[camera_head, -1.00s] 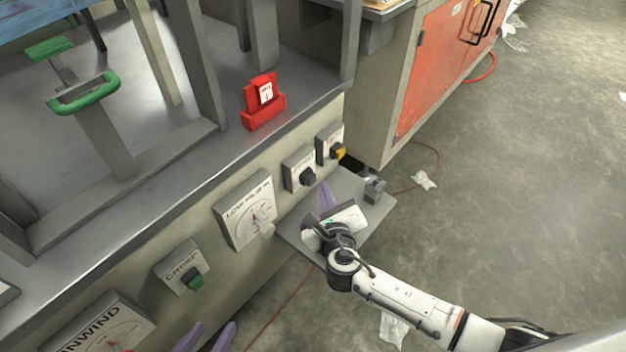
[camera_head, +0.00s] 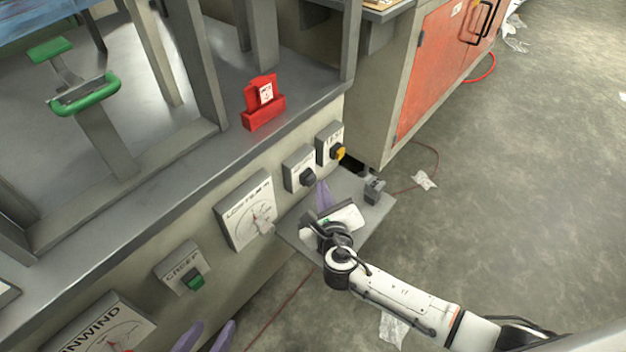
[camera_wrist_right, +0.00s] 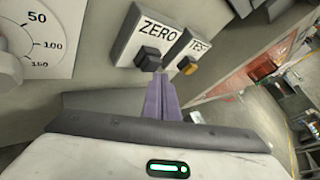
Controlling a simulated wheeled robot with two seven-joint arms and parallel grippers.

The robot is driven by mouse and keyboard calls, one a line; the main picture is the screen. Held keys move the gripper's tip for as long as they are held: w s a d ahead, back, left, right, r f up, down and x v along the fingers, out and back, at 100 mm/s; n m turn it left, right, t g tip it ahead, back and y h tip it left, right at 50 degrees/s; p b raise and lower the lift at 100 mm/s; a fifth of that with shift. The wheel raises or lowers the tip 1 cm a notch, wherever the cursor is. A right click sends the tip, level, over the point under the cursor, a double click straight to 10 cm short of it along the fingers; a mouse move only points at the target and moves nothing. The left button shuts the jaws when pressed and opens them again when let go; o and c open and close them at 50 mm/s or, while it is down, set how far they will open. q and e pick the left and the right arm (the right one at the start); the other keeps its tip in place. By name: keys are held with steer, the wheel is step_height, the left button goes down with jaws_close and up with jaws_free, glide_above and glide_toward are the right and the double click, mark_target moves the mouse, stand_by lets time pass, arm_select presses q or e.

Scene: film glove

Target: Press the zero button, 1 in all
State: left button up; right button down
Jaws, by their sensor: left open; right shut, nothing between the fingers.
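The zero button is a dark square knob (camera_head: 307,177) on a light box on the machine's front panel. In the right wrist view the box reads ZERO and the dark button (camera_wrist_right: 148,58) sits below the word. My right gripper (camera_head: 321,186) has purple fingers, shut and empty, with the tips just beside and below the button. In the right wrist view the fingertips (camera_wrist_right: 160,77) appear very near the button's lower edge; I cannot tell whether they touch. My left gripper (camera_head: 207,335) is open and empty at the bottom edge, its two purple fingers apart.
A TEST box with a yellow button (camera_head: 339,151) is just right of the zero box. A low film dial (camera_head: 247,212) and a creep box with a green button (camera_head: 195,282) are to the left. A grey shelf (camera_head: 375,212) lies below. A red holder (camera_head: 263,108) stands on the ledge.

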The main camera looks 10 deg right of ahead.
steer(key=shift+w+a, duration=0.4)
steer(key=shift+w, duration=0.1)
stand_by(0.8)
steer(key=shift+s+d+p, duration=0.55)
steer(key=shift+s+d, duration=0.05)
steer(key=shift+s, duration=0.1)
steer(key=s+d+p, duration=0.1)
steer(key=s, duration=0.1)
steer(key=s+d+p, duration=0.1)
steer(key=s+d, duration=0.1)
stand_by(0.6)
stand_by(0.7)
